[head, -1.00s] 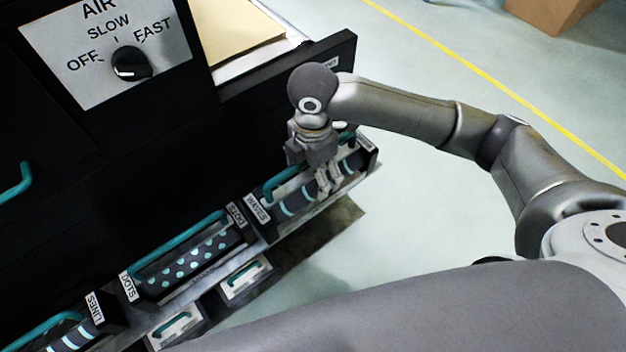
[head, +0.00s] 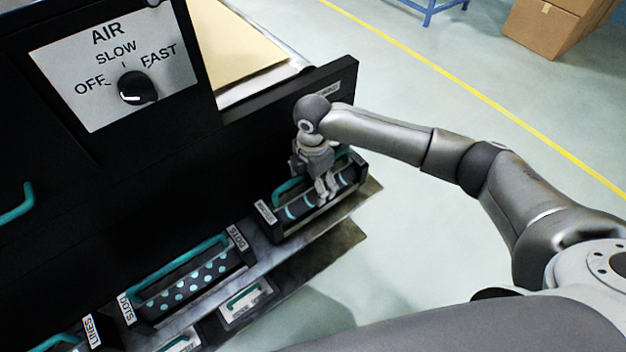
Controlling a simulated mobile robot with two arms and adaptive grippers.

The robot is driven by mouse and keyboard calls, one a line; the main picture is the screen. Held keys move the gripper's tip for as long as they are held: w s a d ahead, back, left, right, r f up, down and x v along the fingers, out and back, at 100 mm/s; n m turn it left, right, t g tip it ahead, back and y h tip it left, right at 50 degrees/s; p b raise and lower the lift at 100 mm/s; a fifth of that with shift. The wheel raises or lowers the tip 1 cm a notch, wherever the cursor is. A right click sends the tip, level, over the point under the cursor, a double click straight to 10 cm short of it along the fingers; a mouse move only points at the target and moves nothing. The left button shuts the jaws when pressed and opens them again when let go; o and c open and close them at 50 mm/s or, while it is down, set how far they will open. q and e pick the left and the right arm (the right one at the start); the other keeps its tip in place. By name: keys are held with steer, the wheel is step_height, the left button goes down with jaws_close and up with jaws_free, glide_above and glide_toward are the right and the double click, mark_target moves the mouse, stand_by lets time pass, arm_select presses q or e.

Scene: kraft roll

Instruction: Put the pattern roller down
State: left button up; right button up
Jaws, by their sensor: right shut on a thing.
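The pattern roller (head: 292,213) is dark with light teal bands, in a black frame with a teal handle and a small white end label. It is at the right end of the metal shelf (head: 372,192) on the black machine's front. My right gripper (head: 323,200) reaches down from above and is shut on this roller unit; its fingers hide part of the handle and roller. The unit looks level with the shelf, but I cannot tell whether it touches it. My left gripper is not in view.
A dotted roller (head: 187,284) marked DOTS sits to the left on the shelf, with a gap between. The air knob (head: 137,88) is above. Open floor (head: 420,260) lies right, with a cardboard box (head: 545,28) far off.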

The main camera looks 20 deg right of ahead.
steer(key=shift+f, duration=1.1)
steer(key=o, duration=2)
steer(key=shift+s+f, duration=0.15)
steer(key=shift+f, duration=0.05)
step_height(320, 180, up, 12)
steer(key=shift+r, duration=0.15)
steer(key=shift+s, duration=0.1)
